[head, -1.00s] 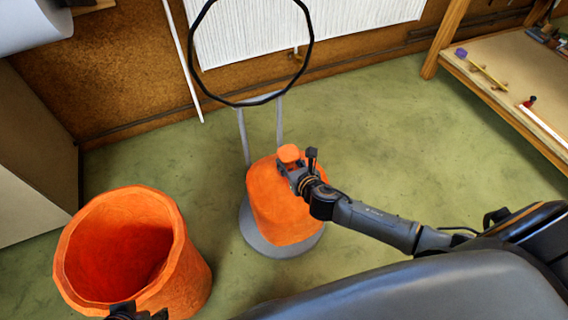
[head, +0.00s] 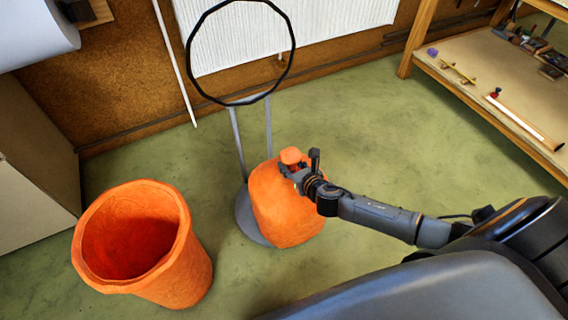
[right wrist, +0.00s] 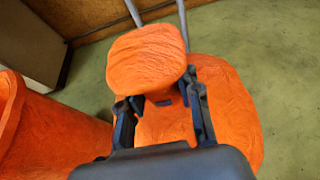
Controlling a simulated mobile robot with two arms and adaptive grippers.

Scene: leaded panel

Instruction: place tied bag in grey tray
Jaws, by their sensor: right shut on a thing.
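The tied bag (head: 287,212) is orange and bulging, with a knot of the same colour on top. My right gripper (head: 292,170) is shut on the neck just below the knot. In the right wrist view the fingers (right wrist: 161,98) sit either side of the neck, with the knot above them and the bag's body (right wrist: 232,105) beyond. A grey round disc (head: 246,220) at the foot of a hoop stand shows to the left of the bag, partly hidden by it. I cannot tell whether the bag touches it. No other grey tray is clear. My left gripper is out of view.
An open orange bin (head: 185,272) stands to the left. The stand's black hoop (head: 190,62) rises on two grey posts behind the bag. A wooden bench (head: 470,70) with small tools is at the right. Green floor between bench and bag is clear.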

